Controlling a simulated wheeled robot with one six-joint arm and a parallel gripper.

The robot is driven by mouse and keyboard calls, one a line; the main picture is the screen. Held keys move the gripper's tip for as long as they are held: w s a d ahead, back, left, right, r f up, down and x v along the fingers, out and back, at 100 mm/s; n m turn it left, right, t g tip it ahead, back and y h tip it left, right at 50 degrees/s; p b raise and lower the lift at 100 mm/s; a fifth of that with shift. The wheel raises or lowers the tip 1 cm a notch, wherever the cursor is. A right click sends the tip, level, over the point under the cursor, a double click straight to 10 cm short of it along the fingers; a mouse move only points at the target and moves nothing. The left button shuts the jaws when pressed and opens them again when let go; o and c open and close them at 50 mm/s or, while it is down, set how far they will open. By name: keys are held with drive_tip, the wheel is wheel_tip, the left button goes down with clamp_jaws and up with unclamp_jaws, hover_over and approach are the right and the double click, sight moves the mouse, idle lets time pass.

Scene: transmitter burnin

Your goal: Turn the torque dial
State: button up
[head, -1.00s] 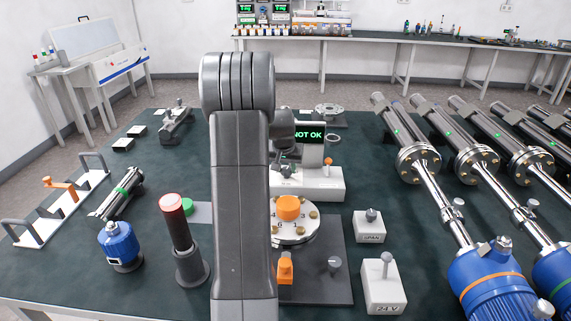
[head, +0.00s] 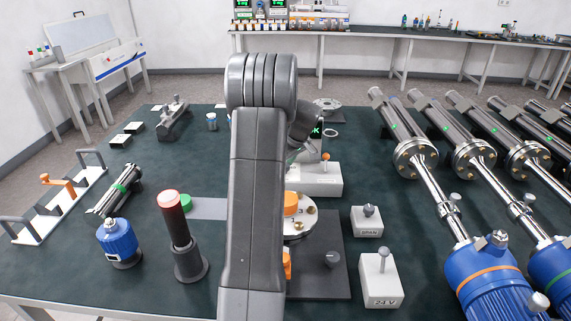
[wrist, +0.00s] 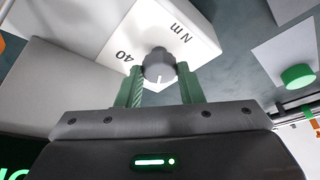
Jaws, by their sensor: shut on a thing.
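The torque dial is a grey knob (wrist: 158,66) with a white pointer mark. It sits on a white block (wrist: 195,30) printed "N m" and "40" in the wrist view. My gripper (wrist: 160,80) has its two green fingers on either side of the knob and is shut on it. In the head view, my arm hides the dial and the fingers. A dark display (head: 316,130) beside my arm shows only a green "K"; the rest is covered.
A white block (head: 320,182) with an orange-topped part stands right of my arm. SPAN (head: 367,228) and 24 V (head: 381,290) switch boxes stand nearer. A red-topped post (head: 176,225), green button (head: 186,203) and blue motor (head: 118,240) stand left. Long metal cylinders fill the right.

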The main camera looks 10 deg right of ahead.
drive_tip(key=shift+d+n+g+y, duration=0.1)
drive_tip(key=shift+n+g+y, duration=0.2)
drive_tip(key=shift+n, duration=0.8)
drive_tip(key=o, duration=1)
drive_tip(key=shift+c, duration=0.2)
drive_tip(key=shift+r, duration=0.1)
drive_tip(key=v, duration=1.3)
drive_tip(key=shift+d+r, duration=0.25)
drive_tip(key=shift+f, duration=0.1)
